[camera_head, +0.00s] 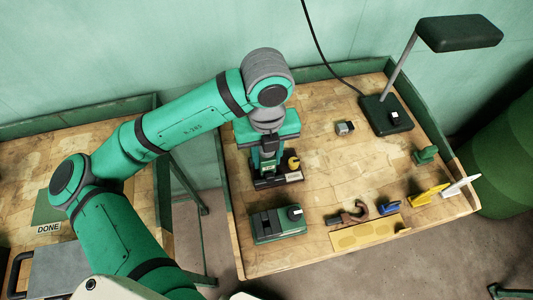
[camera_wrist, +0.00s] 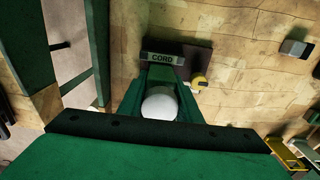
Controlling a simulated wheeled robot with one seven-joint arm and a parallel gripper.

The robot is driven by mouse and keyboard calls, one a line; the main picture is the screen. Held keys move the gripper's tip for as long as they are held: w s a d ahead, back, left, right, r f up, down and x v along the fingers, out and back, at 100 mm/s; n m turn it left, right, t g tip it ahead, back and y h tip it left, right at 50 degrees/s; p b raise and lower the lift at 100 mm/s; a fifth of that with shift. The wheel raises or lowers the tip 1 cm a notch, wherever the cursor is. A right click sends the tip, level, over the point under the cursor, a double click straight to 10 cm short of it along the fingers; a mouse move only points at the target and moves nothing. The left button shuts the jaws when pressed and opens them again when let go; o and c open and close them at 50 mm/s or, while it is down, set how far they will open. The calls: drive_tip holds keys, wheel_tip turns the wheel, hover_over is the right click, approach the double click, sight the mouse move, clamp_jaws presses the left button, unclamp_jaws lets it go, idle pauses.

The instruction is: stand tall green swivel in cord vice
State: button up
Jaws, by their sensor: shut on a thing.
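My gripper (camera_head: 268,152) points down over the cord vice (camera_head: 290,180), at the left of the right-hand table. In the wrist view, the vice shows its CORD label (camera_wrist: 162,58) just beyond my green fingers (camera_wrist: 158,85). The fingers are shut on a piece with a pale round top (camera_wrist: 160,104), which I take to be the tall green swivel. Its lower end is hidden, so I cannot tell whether it is seated in the vice or just above it. A yellow knob (camera_head: 294,162) stands on the vice's right side; it also shows in the wrist view (camera_wrist: 199,82).
A green-grey box (camera_head: 279,226) stands in front of the vice. To the right are a brown clamp (camera_head: 350,214), a yellow plate (camera_head: 366,234), a green piece (camera_head: 425,155) and a lamp (camera_head: 386,114). The table's middle is mostly clear. A raised green rim edges its back.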

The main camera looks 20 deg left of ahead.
drive_tip(key=shift+f, duration=0.6)
drive_tip(key=o, duration=1.2)
drive_tip(key=shift+o, duration=0.2)
drive_tip(key=shift+r, duration=3.5)
